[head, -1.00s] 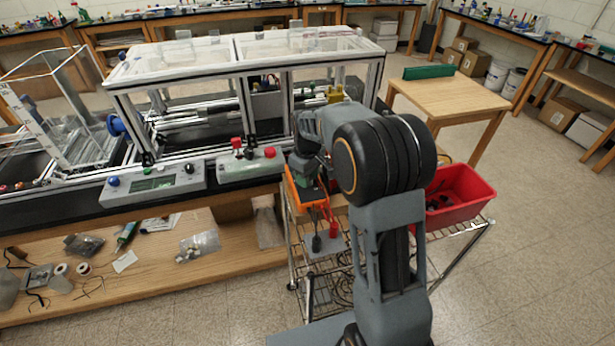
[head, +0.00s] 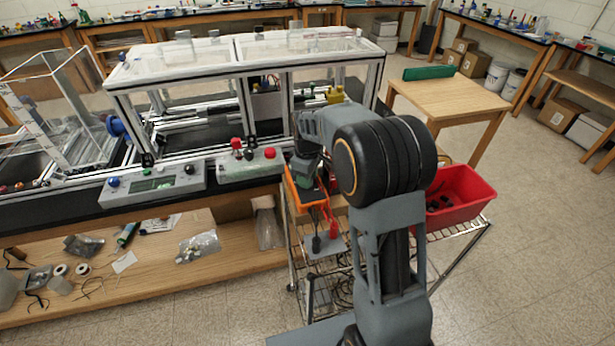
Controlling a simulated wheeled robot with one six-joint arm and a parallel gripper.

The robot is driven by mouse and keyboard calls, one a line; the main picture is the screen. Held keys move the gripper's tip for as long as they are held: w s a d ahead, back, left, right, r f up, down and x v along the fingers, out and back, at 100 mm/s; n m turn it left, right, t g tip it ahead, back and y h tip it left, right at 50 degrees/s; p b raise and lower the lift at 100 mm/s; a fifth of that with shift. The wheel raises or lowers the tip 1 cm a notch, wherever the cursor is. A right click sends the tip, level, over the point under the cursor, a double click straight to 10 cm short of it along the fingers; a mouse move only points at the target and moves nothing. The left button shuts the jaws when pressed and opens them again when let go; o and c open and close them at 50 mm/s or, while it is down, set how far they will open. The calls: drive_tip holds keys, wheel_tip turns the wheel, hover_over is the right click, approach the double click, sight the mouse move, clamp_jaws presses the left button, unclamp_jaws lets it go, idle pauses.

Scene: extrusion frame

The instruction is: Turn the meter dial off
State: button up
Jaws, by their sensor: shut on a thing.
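The orange-cased meter (head: 290,193) lies on the wire cart, just right of the long bench. Red and black leads hang from its near end. My gripper (head: 305,179) points down over the meter's face, at its dial. The gripper is shut on the dial, though my wrist and arm hide most of the fingers. The dial itself and its pointer mark are hidden, so its setting cannot be read.
A red bin (head: 465,192) stands on the cart, right of my arm. Left of the meter, a grey control box (head: 250,168) with red knobs sits at the bench edge. A framed clear enclosure (head: 240,50) stands behind. Open floor lies to the right.

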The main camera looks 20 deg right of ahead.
drive_tip(key=o, duration=0.9)
drive_tip(key=shift+o, duration=0.2)
drive_tip(key=shift+r, duration=0.1)
wheel_tip(320, 180, up, 14)
drive_tip(key=shift+b, duration=0.35)
drive_tip(key=m, duration=0.5)
hover_over(311, 192)
wheel_tip(311, 192, down, 5)
drive_tip(key=s+f+m+t, duration=0.1)
drive_tip(key=s+m+t, duration=0.3)
drive_tip(key=s, duration=1.4)
drive_tip(key=shift+m, duration=0.3)
